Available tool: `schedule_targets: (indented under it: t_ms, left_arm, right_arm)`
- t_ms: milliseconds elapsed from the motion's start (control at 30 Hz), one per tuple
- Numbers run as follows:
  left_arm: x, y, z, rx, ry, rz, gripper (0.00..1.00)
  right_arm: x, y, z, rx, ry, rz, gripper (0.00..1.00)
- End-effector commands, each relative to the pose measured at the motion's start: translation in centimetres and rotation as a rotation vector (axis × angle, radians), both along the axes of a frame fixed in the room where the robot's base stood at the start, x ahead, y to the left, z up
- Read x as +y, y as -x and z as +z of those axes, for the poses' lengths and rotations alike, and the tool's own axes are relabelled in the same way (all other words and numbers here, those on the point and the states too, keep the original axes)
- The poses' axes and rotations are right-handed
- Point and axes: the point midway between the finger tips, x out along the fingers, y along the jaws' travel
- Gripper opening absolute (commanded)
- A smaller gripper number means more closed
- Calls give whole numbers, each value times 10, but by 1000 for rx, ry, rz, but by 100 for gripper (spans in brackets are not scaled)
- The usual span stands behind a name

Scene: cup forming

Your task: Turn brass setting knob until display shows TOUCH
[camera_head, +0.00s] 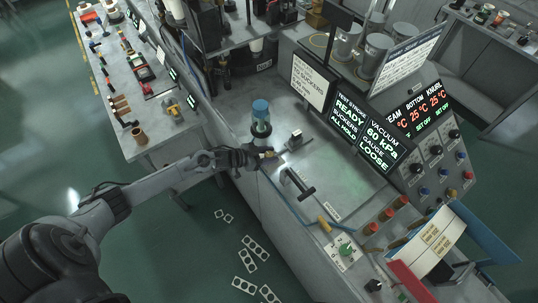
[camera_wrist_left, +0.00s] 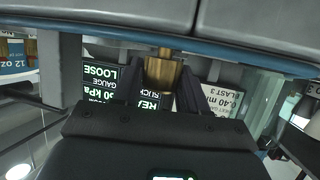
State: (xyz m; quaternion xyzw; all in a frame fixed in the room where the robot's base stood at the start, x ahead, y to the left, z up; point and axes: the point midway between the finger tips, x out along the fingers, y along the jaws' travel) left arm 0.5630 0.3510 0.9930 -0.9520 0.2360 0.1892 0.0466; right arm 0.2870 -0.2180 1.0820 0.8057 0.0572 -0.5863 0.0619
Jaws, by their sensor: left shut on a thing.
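My left gripper (camera_head: 260,155) reaches in from the left to the near edge of the grey bench. In the left wrist view its two dark fingers are closed on the sides of the brass setting knob (camera_wrist_left: 164,74). In the head view only a small brass-coloured bit of the knob shows at the fingertips. The gauge display (camera_head: 376,144) reads VACUUM 60 kPa GAUGE LOOSE in green on black. It also shows upside down in the left wrist view (camera_wrist_left: 103,90), partly covered by the gripper. My right gripper is not in view.
A READY display (camera_head: 346,117) and a button panel (camera_head: 437,150) stand behind.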

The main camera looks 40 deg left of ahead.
Motion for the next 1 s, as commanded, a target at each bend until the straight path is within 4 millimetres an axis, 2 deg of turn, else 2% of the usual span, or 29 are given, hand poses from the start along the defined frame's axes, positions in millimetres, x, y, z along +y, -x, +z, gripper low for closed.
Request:
schedule_targets:
  t_ms: [133,167,300,667,833,1000]
  left_arm:
    - [0,0,0,0,-2,1,12]
    - [0,0,0,0,-2,1,44]
    - [0,0,0,1,-1,1,63]
    - [2,2,1,1,-1,2,63]
    - [8,15,6,1,-2,1,63]
    - [19,36,15,3,-2,1,63]
  right_arm:
    - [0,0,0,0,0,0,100]
    - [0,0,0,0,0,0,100]
    - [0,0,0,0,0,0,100]
    - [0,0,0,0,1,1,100]
    - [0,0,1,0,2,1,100]
    - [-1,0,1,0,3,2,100]
